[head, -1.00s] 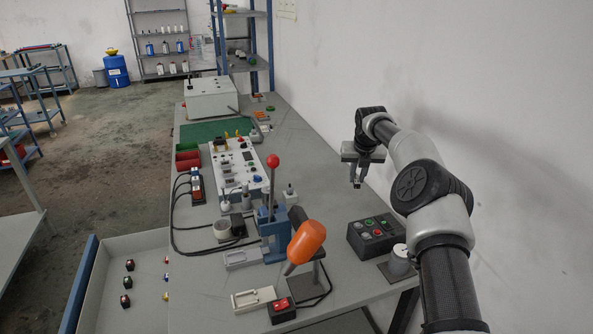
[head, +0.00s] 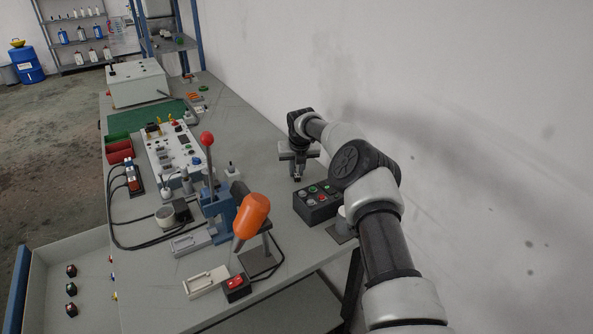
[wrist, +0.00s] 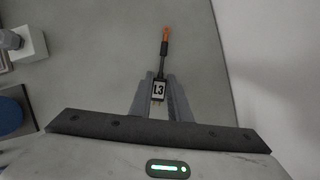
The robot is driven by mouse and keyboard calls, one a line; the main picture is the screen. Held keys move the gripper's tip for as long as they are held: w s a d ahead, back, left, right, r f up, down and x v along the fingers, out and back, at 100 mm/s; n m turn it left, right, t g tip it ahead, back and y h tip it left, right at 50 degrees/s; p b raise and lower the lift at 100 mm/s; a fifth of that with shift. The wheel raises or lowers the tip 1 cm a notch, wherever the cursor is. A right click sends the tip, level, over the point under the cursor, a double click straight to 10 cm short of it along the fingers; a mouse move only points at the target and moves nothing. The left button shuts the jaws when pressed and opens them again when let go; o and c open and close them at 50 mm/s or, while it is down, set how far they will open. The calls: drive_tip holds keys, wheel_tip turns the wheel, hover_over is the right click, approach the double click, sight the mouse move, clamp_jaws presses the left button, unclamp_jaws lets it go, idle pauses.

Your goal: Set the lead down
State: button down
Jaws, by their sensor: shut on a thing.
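The lead (wrist: 158,90) is a small dark block labelled L3, with a dark shaft and an orange end pointing away from my gripper. In the wrist view my gripper (wrist: 160,98) is shut on its labelled block, one finger on each side. In the head view my gripper (head: 298,179) points down over the bench, just behind the black button box. The lead is too small to make out there, and I cannot tell whether it touches the bench.
The grey bench top (head: 262,160) is bare around my gripper, with the wall to its right. The black button box (head: 318,204) is close in front. A blue lever press (head: 216,205) and an orange-handled tool (head: 251,214) stand to the left and nearer.

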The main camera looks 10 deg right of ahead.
drive_tip(key=shift+f, duration=0.1)
drive_tip(key=c, duration=1.7)
unclamp_jaws()
drive_tip(key=shift+o, duration=0.2)
